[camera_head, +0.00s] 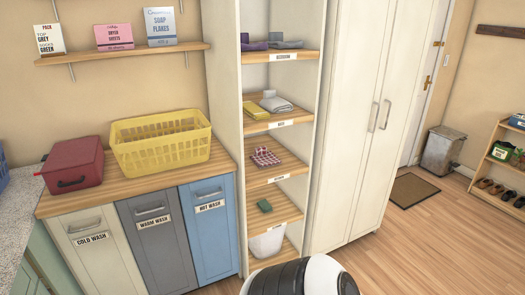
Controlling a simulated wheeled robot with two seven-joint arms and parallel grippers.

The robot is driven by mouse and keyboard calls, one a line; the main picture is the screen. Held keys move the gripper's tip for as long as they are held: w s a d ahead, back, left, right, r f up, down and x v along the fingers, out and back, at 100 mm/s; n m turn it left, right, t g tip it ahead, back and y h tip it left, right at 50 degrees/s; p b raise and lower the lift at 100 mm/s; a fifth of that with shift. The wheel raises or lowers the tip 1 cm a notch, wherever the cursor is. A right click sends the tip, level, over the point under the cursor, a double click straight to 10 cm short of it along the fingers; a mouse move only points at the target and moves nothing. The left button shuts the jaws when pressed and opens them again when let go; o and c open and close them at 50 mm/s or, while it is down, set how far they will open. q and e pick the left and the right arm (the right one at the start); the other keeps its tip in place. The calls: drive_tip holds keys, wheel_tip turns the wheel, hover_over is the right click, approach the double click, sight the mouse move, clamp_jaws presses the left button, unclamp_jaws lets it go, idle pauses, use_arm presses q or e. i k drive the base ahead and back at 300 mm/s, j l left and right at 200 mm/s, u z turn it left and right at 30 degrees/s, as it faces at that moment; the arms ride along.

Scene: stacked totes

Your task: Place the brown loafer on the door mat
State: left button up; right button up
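The door mat (413,190) is a flat dark brown rectangle on the wood floor at the right, in front of the door. No shoe lies on it. Several dark shoes stand in a row on the bottom shelf of a wooden rack at the right edge. A brown shoe (485,183) is at the left end of this row, and another brownish one (497,189) is beside it. They are too small for me to tell which is the loafer. Neither of my grippers is in view.
A grey metal bin (441,151) stands between the mat and the shoe rack (489,165). A tall white cabinet (352,130) is left of the mat. A counter with a yellow basket (160,143) and a red box (73,166) is at the left. The floor at lower right is clear.

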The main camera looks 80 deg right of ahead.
sight(408, 189)
drive_tip(key=l+z, duration=0.65)
drive_tip(key=z, duration=0.2)
drive_tip(key=l+z, duration=0.4)
drive_tip(key=i+l+z, duration=0.15)
drive_tip(key=z, duration=0.3)
drive_tip(key=i+l+z, duration=0.15)
drive_tip(key=l+z, duration=0.25)
drive_tip(key=i+l+z, duration=0.15)
drive_tip(key=z, duration=0.25)
drive_tip(key=i+l+z, duration=0.2)
drive_tip(key=l+z, duration=0.25)
drive_tip(key=i+z, duration=0.2)
drive_tip(key=z, duration=0.2)
drive_tip(key=i+l+z, duration=0.15)
drive_tip(key=z, duration=0.3)
drive_tip(key=i+z, duration=0.4)
drive_tip(key=i+l+z, duration=0.15)
drive_tip(key=i, duration=0.65)
drive_tip(key=i+l+z, duration=0.15)
drive_tip(key=i, duration=0.6)
drive_tip(key=i+j+u, duration=0.2)
drive_tip(key=i+u, duration=0.2)
drive_tip(key=i, duration=0.2)
drive_tip(key=i+u, duration=0.45)
drive_tip(key=i, duration=0.15)
drive_tip(key=i+l+u, duration=0.15)
drive_tip(key=i+u, duration=0.25)
drive_tip(key=i, duration=0.2)
